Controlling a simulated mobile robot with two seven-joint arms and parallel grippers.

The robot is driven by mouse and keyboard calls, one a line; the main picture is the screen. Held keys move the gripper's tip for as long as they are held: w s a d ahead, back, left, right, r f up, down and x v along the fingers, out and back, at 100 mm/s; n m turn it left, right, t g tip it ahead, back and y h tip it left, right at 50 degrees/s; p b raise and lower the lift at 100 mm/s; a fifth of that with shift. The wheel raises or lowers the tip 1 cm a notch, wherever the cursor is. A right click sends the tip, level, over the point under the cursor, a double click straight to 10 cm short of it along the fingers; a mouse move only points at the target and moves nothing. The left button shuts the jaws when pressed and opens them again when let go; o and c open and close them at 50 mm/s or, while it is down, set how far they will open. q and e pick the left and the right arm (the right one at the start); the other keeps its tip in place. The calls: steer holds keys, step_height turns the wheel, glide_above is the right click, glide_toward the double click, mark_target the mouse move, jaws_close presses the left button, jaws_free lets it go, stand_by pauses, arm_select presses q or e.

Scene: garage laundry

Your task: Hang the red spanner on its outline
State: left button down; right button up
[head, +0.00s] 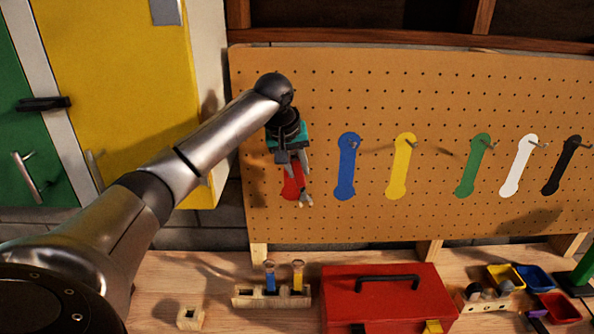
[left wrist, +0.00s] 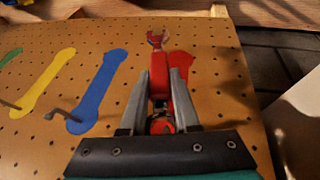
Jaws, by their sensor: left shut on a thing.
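My left gripper (head: 294,166) is shut on the red spanner, close in front of the pegboard (head: 420,90). In the left wrist view the spanner (left wrist: 157,72) runs out between the fingers (left wrist: 152,100), its open-jaw end pointing away from the gripper. In the head view that metal end (head: 306,200) hangs below the fingers. The red outline (head: 290,188) is behind the spanner and partly hidden; in the left wrist view it (left wrist: 181,64) shows to the spanner's right, so the two are not lined up in that view. The hook of the red outline is hidden. My right gripper is not in view.
Blue (head: 346,170), yellow (head: 401,170), green, white and black outlines follow to the right, with hooks. On the bench below are a wooden rack (head: 244,297) with blue and yellow tools, a red toolbox (head: 345,295) and small coloured bins. A yellow cabinet (head: 120,80) stands left.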

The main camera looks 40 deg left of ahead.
arm_select(q)
steer(key=shift+w+a, duration=0.55)
steer(key=shift+w, duration=0.1)
steer(key=shift+w+a+f, duration=0.4)
steer(key=shift+w+f, duration=0.1)
steer(key=shift+f, duration=0.15)
steer(key=c, duration=0.6)
jaws_free()
steer(key=shift+o, duration=0.2)
steer(key=b+v, duration=0.2)
steer(key=v, duration=1.3)
steer(key=shift+s, duration=0.15)
